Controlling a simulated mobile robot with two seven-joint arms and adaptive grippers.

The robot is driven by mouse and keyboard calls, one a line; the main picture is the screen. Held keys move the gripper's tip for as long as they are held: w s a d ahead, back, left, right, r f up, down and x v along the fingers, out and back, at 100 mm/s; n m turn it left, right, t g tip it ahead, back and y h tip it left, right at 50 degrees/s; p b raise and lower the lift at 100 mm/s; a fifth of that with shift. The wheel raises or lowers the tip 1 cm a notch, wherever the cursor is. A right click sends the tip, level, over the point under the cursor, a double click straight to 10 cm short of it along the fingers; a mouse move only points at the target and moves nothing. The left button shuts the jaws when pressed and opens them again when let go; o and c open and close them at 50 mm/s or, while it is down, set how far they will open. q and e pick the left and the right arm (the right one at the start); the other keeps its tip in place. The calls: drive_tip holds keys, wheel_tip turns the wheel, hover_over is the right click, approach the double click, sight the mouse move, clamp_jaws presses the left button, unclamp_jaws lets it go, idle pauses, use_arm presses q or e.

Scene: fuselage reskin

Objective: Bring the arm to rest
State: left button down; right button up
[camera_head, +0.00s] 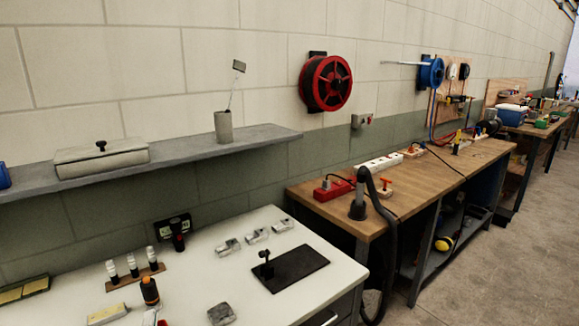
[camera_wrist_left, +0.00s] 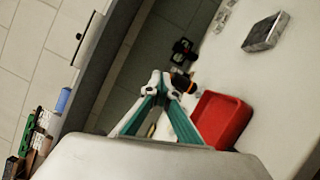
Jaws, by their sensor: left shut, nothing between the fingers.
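My left gripper (camera_wrist_left: 160,88) shows in the left wrist view, its teal-sided fingers brought together at the tips with nothing between them. It is above the white worktop (camera_wrist_left: 235,80), which also shows in the head view (camera_head: 215,285). A red tray (camera_wrist_left: 222,118) lies just right of the fingers, and an orange-handled tool (camera_wrist_left: 182,83) shows just beyond the tips. I cannot tell the gap between the fingers and the worktop. No gripper or arm stands out in the head view, and my right gripper is in neither view.
A grey shelf (camera_head: 190,152) runs along the wall above the worktop, bearing a lidded box (camera_head: 102,158) and a cup (camera_head: 223,127). A black mat (camera_head: 290,268) with a small stand, several grey parts and an orange-handled tool (camera_head: 149,291) occupy the worktop. A wooden bench (camera_head: 430,183) stands to the right.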

use_arm(q)
drive_tip(key=s+d+f+m+g+h, duration=0.1)
drive_tip(key=s+d+f+m+h, duration=0.3)
drive_tip(key=m, duration=0.5)
drive_tip(key=s+d+f+m+h, duration=0.2)
drive_tip(key=d+f+m+h, duration=0.3)
drive_tip(key=d+m, duration=0.25)
drive_tip(key=s+f+m+g, duration=0.3)
drive_tip(key=s+f+m, duration=0.2)
drive_tip(key=f, duration=0.3)
drive_tip(key=s+a+f+m+g, duration=0.1)
drive_tip(key=s+f+m+g, duration=0.2)
drive_tip(key=s+f+m, duration=0.2)
wheel_tip(320, 180, down, 4)
drive_tip(key=shift+s+a+f+m+g+y, duration=0.1)
drive_tip(key=shift+s+a+m+g+y, duration=0.25)
drive_tip(key=shift+m, duration=0.7)
